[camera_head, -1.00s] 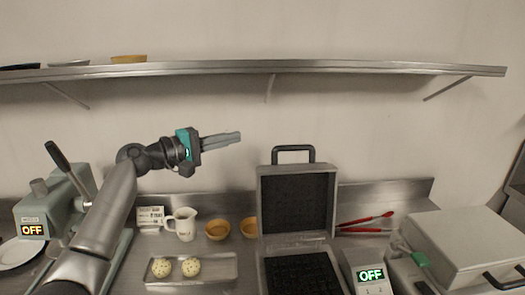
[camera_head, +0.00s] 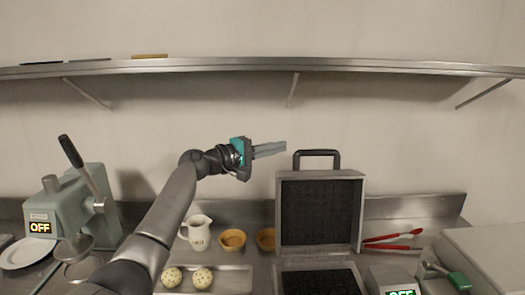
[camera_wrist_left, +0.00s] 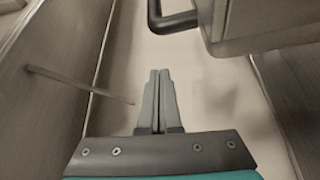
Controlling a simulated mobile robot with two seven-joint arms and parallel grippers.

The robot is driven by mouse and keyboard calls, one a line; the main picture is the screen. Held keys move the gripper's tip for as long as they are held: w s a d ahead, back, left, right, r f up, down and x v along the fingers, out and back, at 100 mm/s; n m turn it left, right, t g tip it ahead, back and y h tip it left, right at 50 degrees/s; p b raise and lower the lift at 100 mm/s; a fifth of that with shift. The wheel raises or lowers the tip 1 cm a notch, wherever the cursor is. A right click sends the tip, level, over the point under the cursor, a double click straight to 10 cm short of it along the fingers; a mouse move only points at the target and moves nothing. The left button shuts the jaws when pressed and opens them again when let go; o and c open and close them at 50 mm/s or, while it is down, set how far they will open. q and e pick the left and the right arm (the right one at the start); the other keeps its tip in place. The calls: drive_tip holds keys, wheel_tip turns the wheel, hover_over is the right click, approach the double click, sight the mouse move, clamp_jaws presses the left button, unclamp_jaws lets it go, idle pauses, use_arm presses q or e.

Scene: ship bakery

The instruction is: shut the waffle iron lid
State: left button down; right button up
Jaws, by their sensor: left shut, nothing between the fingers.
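The waffle iron stands open on the counter. Its lid (camera_head: 321,212) is upright, with a dark grid inside and a dark handle (camera_head: 316,158) on top. Its lower plate (camera_head: 318,282) faces up at the bottom edge of the head view. My left gripper (camera_head: 285,147) is shut and empty, just left of the handle and near its height, apart from it in the picture. In the left wrist view the shut fingers (camera_wrist_left: 158,75) point up the picture. The handle (camera_wrist_left: 172,22) and part of the lid (camera_wrist_left: 262,20) are at the top right there. My right gripper is not in view.
A shelf (camera_head: 230,67) runs along the wall above. A white jug (camera_head: 198,234), two small bowls (camera_head: 232,240) and a tray (camera_head: 236,279) with two dough balls stand left of the iron. Red tongs (camera_head: 392,237) lie to its right. A grey lever machine (camera_head: 75,210) stands far left.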

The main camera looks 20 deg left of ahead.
use_arm(q)
drive_tip(key=shift+s+d+p, duration=0.4)
drive_tip(key=shift+d+p, duration=0.05)
drive_tip(key=shift+d, duration=0.4)
drive_tip(key=shift+s+d+p, duration=0.35)
drive_tip(key=shift+d+p, duration=0.1)
drive_tip(key=shift+d, duration=0.4)
drive_tip(key=shift+d, duration=0.15)
